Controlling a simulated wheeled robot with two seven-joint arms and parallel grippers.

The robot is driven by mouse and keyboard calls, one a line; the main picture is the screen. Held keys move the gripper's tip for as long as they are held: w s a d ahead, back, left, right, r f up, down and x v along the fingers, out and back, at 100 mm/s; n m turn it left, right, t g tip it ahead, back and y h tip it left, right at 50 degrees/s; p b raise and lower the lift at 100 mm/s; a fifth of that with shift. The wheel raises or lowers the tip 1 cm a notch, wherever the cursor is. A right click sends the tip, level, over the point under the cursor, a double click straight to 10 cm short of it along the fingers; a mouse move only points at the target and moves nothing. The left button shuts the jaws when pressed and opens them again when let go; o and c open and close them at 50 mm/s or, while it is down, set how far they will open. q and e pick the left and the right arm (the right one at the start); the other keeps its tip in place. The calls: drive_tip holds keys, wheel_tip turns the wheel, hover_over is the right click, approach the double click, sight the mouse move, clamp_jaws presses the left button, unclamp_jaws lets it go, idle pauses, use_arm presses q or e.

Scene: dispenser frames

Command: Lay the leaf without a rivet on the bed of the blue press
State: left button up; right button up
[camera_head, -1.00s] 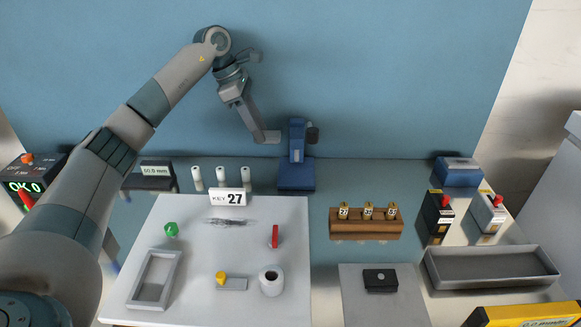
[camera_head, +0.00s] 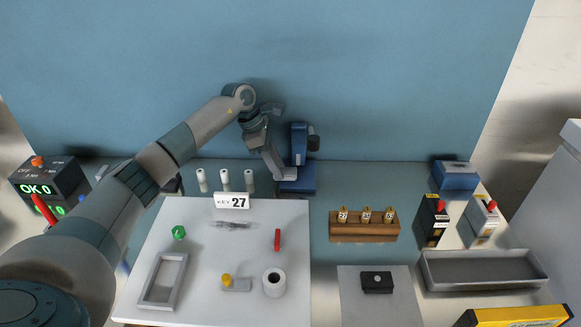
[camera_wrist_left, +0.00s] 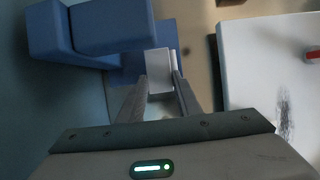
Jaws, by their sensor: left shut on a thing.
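The blue press (camera_head: 299,145) stands at the back of the bench, with its low blue bed (camera_head: 297,186) in front. My left gripper (camera_head: 286,173) is at the bed. In the left wrist view its fingers (camera_wrist_left: 158,88) are shut on a small pale leaf (camera_wrist_left: 158,60), which lies over part of the blue bed (camera_wrist_left: 132,72). The blue press head (camera_wrist_left: 112,27) is beside it, at upper left. I see no rivet on the visible part of the leaf; the fingers hide its near end. I cannot tell whether the leaf touches the bed. My right gripper is out of view.
A white board (camera_head: 215,260) in front holds a KEY 27 sign (camera_head: 232,201), a grey frame (camera_head: 163,280), a white roll (camera_head: 274,282) and small parts. White cylinders (camera_head: 225,180) stand left of the press. A wooden rack (camera_head: 364,231) and grey tray (camera_head: 480,270) are at right.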

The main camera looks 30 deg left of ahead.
sight(291, 171)
use_arm(q)
drive_tip(key=d, duration=0.1)
drive_tip(key=w+d+p, duration=0.1)
drive_tip(key=d+p, duration=0.1)
drive_tip(key=shift+w+d+r, duration=0.15)
drive_tip(key=shift+w+r, duration=0.05)
drive_tip(key=shift+w, duration=0.05)
drive_tip(key=shift+w+d+f+p, duration=0.1)
drive_tip(key=shift+d+f+p, duration=0.1)
drive_tip(key=shift+p, duration=0.1)
drive_tip(key=shift+f, duration=0.55)
drive_tip(key=shift+a, duration=0.1)
drive_tip(key=shift+f, duration=0.15)
drive_tip(key=shift+f, duration=0.1)
drive_tip(key=o, duration=1.2)
